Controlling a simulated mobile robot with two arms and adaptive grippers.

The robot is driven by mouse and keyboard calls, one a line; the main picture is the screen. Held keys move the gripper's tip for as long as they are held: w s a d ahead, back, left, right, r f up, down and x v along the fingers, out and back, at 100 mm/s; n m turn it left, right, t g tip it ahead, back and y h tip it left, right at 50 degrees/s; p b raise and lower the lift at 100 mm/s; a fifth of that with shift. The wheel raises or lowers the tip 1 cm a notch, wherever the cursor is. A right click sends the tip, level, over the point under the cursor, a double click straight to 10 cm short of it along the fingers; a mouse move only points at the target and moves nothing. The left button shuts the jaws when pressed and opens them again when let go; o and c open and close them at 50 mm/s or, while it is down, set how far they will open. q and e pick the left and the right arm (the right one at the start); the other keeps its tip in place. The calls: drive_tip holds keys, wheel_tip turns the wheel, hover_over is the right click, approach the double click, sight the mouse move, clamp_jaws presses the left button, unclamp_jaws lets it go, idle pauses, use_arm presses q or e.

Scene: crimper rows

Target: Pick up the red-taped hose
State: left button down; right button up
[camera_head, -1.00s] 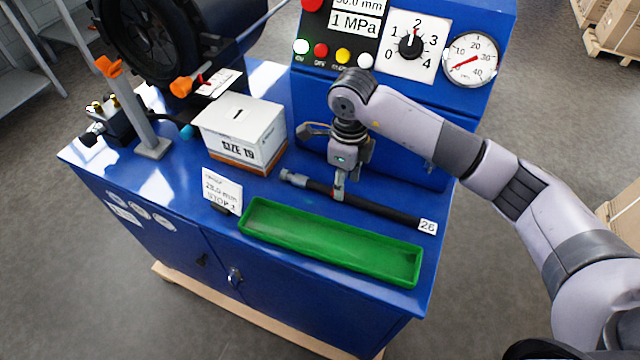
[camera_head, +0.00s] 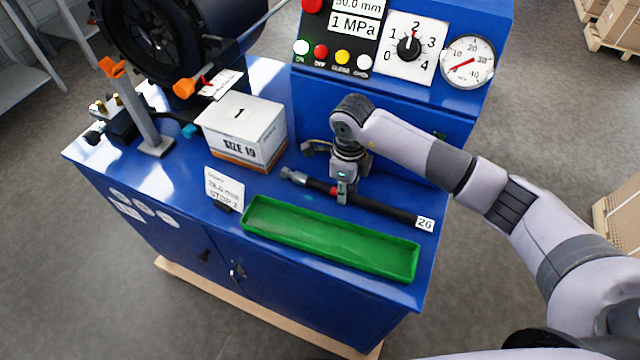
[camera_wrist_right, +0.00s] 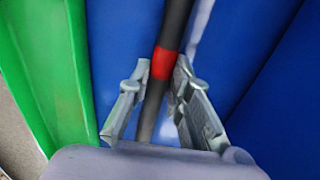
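The red-taped hose (camera_head: 386,207) is a black hose lying along the blue bench top behind the green tray. It has a metal fitting at its left end, a red band near that end and a white tag "26" at its right end. My right gripper (camera_head: 342,196) points down over the hose beside the red band. In the right wrist view, the fingers of the right gripper (camera_wrist_right: 160,85) are on both sides of the hose (camera_wrist_right: 174,22), close against it at the red band. They look shut on it. My left gripper is out of view.
The empty green tray (camera_head: 330,257) lies along the bench's front edge. A white "SIZE 19" box (camera_head: 242,128) and a small sign card (camera_head: 224,188) stand left of the hose. The control panel (camera_head: 372,75) rises behind the gripper.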

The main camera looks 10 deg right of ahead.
clamp_jaws()
drive_tip(key=shift+w+r, duration=0.1)
drive_tip(key=shift+r, duration=0.05)
idle(0.4)
